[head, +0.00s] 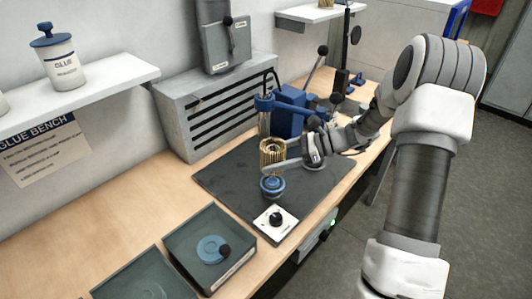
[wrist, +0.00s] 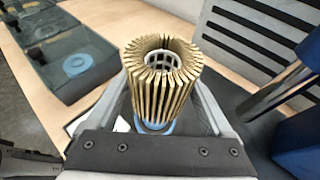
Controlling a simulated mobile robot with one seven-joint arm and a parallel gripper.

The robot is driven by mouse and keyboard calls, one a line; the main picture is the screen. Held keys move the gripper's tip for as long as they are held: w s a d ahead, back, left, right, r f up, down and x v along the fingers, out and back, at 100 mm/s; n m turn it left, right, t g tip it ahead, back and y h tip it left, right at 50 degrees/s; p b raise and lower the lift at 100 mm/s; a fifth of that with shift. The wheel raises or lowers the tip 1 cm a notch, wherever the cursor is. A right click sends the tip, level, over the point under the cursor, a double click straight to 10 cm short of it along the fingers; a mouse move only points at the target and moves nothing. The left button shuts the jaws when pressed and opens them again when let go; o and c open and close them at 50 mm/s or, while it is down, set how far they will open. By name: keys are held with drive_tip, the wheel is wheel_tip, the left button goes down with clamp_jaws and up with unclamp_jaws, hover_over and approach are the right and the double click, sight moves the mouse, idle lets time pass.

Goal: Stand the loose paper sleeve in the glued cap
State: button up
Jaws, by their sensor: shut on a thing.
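The paper sleeve (head: 270,152) is tan and pleated, and stands upright in my gripper (head: 277,166) over the dark mat. The wrist view shows the sleeve (wrist: 160,88) from above, with a pale grid core inside its open top. My gripper (wrist: 160,105) is shut on the sleeve, a finger on each side. A blue cap (head: 272,187) sits on the mat directly below the sleeve. In the wrist view only a bit of the blue cap (wrist: 153,128) shows under the sleeve. The fingers hide the sleeve's lower end, so I cannot tell whether it touches the cap.
A blue press (head: 288,112) stands close behind the sleeve. A white box with a black knob (head: 276,219) sits at the mat's front edge. A grey tray (head: 180,238) holds a blue disc (head: 212,248). Bare dark mat (head: 230,172) lies left of the cap.

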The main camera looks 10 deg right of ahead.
sight(274, 181)
drive_tip(key=shift+f+b, duration=1.95)
drive_tip(key=shift+f, duration=0.4)
drive_tip(key=shift+r+p, duration=0.1)
drive_tip(key=shift+p, duration=0.3)
drive_tip(key=shift+f+b, duration=0.4)
drive_tip(key=shift+f, duration=0.4)
drive_tip(key=o, duration=1.1)
drive_tip(key=shift+d, duration=0.1)
drive_tip(key=p+v, duration=0.1)
drive_tip(key=v, duration=1.6)
drive_tip(key=shift+s+d, duration=0.1)
drive_tip(key=shift+d, duration=0.05)
